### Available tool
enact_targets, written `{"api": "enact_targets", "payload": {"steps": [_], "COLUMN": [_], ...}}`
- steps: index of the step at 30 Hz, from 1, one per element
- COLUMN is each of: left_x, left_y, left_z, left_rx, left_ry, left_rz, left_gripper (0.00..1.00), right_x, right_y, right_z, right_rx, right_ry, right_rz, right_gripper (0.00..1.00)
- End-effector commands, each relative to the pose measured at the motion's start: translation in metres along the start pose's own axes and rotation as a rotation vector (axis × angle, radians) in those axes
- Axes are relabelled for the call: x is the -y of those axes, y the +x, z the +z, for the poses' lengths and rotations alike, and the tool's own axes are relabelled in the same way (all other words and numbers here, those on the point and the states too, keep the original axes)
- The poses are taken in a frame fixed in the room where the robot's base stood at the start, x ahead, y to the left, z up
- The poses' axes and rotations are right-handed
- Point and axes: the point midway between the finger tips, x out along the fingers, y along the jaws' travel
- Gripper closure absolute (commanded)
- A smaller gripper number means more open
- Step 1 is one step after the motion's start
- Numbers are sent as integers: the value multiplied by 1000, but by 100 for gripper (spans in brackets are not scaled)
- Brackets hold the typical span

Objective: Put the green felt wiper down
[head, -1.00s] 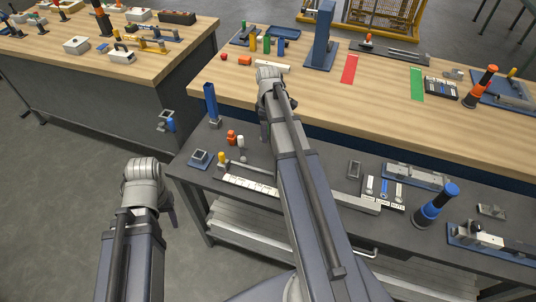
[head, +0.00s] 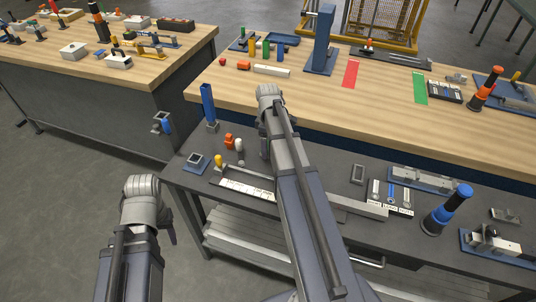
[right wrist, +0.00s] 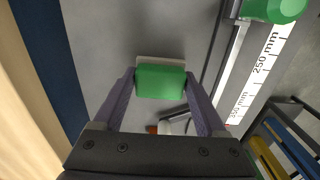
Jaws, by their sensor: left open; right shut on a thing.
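The green felt wiper (right wrist: 160,82) is a small green block with a pale edge, seen in the right wrist view. My right gripper (right wrist: 160,90) is shut on it, one finger on each side. Grey bench surface lies below it; I cannot tell whether the wiper touches it. In the head view my right arm hides the wiper, and the right gripper shows only as a dark part (head: 264,143) over the lower grey bench. My left gripper (head: 170,222) is open over the floor, left of the bench, mostly hidden behind its own wrist.
The lower grey bench (head: 325,165) holds a white ruler (head: 244,188), a blue post (head: 208,102), an orange peg (head: 229,141) and a blue-black handle (head: 447,210). A green rounded thing (right wrist: 275,8) is near the ruler. The wooden table (head: 320,95) stands behind.

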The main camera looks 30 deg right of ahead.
Motion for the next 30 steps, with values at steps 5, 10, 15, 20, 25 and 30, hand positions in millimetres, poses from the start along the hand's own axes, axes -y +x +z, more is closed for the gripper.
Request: {"api": "enact_targets", "payload": {"steps": [5, 10, 15, 20, 25, 30], "left_x": [-3, -3, -3, -3, -3, -3], "left_y": [27, 33, 31, 36, 34, 34], "left_z": [-2, -2, -2, -2, -2, -2], "left_rx": [0, 0, 0, 0, 0, 0], "left_ry": [0, 0, 0, 0, 0, 0], "left_rz": [0, 0, 0, 0, 0, 0], "left_gripper": [50, 50, 50, 50, 50, 50], "right_x": [0, 0, 0, 0, 0, 0], "right_y": [28, 33, 31, 36, 34, 34], "right_z": [0, 0, 0, 0, 0, 0], "right_rx": [0, 0, 0, 0, 0, 0], "right_ry": [0, 0, 0, 0, 0, 0], "right_rz": [0, 0, 0, 0, 0, 0], "right_gripper": [70, 70, 70, 70, 8, 0]}}
